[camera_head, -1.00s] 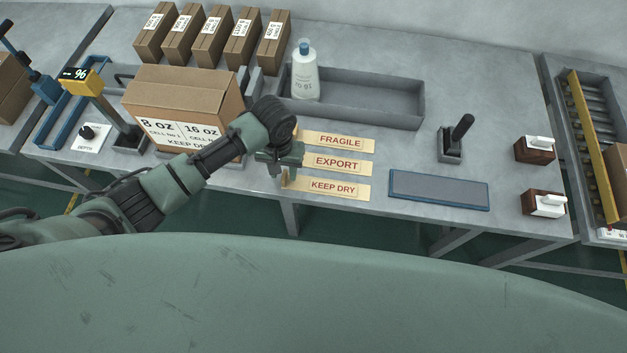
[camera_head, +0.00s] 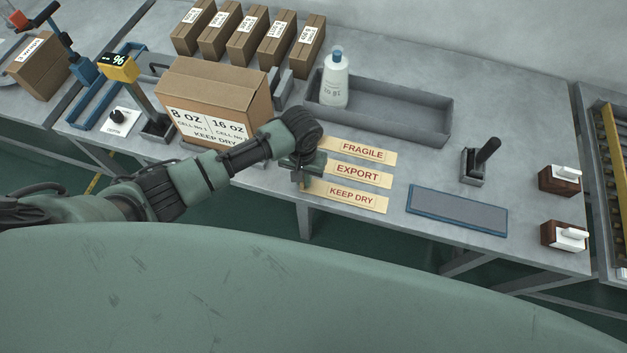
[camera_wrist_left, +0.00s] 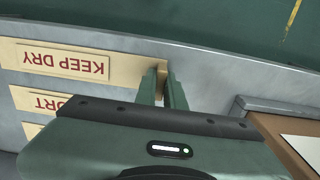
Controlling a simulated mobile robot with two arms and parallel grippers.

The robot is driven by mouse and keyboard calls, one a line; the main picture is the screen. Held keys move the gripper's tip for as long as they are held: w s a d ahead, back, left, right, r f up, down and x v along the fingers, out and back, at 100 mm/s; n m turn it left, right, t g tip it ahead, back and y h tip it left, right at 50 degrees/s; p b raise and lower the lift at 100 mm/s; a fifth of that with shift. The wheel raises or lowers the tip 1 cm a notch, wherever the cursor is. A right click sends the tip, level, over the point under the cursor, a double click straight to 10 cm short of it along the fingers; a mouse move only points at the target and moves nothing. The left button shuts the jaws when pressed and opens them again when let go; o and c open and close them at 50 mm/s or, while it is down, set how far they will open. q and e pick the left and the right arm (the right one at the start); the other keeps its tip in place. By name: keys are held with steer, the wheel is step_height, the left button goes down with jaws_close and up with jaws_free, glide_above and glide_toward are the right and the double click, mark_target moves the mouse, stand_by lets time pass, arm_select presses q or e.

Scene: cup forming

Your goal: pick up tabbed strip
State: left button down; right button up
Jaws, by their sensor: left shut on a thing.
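Three tan strips with red lettering lie in a column on the grey table: the FRAGILE strip (camera_head: 362,151), the EXPORT strip (camera_head: 356,174) and the KEEP DRY strip (camera_head: 350,197). My left gripper (camera_head: 301,182) is at the left end of the KEEP DRY strip, pointing down. In the left wrist view the KEEP DRY strip (camera_wrist_left: 60,62) has an upright tab at its end, and my left gripper (camera_wrist_left: 163,88) is shut on that tab. The strip lies flat at or very near the tabletop; I cannot tell whether it touches. My right gripper is not in view.
A printed carton (camera_head: 215,98) stands left of the strips. Behind them a grey tray (camera_head: 400,118) holds a white bottle (camera_head: 335,80). A blue-edged pad (camera_head: 457,210) and a black-handled stamp (camera_head: 480,160) are to the right. The table's front edge is close to the KEEP DRY strip.

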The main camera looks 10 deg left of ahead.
arm_select(q)
step_height(320, 180, up, 20)
steer(key=b, duration=0.1)
steer(key=shift+w+f, duration=0.1)
steer(key=shift+f, duration=0.05)
stand_by(1.0)
